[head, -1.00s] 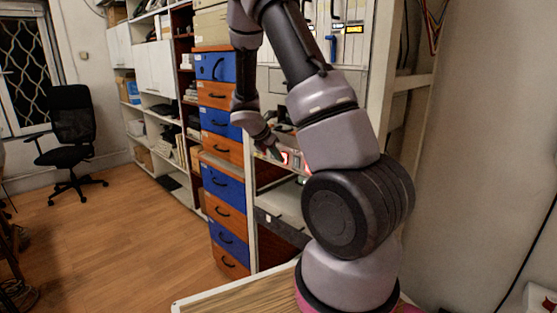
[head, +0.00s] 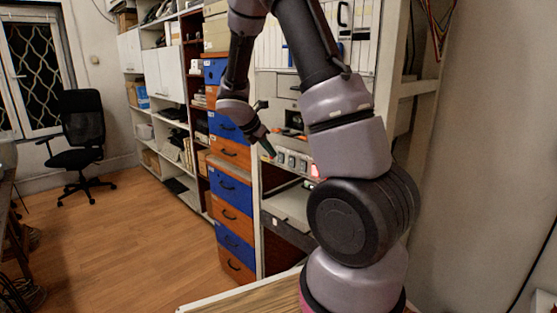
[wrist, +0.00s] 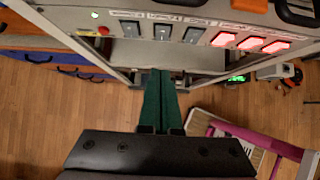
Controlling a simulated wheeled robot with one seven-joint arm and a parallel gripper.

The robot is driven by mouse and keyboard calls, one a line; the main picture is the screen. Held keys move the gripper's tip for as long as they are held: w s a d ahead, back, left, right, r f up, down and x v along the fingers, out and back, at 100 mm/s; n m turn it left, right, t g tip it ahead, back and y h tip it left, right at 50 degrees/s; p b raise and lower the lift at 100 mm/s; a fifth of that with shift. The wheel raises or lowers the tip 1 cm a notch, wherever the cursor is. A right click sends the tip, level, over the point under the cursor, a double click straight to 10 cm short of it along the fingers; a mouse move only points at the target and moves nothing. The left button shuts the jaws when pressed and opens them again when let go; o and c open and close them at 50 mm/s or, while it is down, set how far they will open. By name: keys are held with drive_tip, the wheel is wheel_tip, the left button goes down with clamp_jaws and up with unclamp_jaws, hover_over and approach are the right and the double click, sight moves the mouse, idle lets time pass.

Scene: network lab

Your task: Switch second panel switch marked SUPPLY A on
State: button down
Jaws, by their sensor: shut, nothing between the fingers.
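The switch panel (wrist: 200,22) runs across the top of the wrist view. Three unlit dark switches are on its left: the first (wrist: 130,28), the second (wrist: 162,31) and the third (wrist: 193,34). Three switches lit red (wrist: 250,42) are on its right. The labels above them are too small to read, so I cannot tell which says SUPPLY A. My gripper (wrist: 158,74) is shut and empty, its green fingers just below the panel in the picture, roughly under the second dark switch. In the head view my gripper (head: 270,153) is beside the switch row (head: 292,160).
Blue and orange drawers (head: 230,190) stand left of the rack. A wooden tabletop (head: 250,298) is in front. A black chair (head: 82,135) stands far left on open floor.

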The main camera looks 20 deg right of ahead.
drive_tip(key=shift+v, duration=2.25)
drive_tip(key=shift+s, duration=0.1)
drive_tip(key=shift+s+a+f, duration=0.1)
drive_tip(key=shift+a+f, duration=0.1)
drive_tip(key=shift+f, duration=0.45)
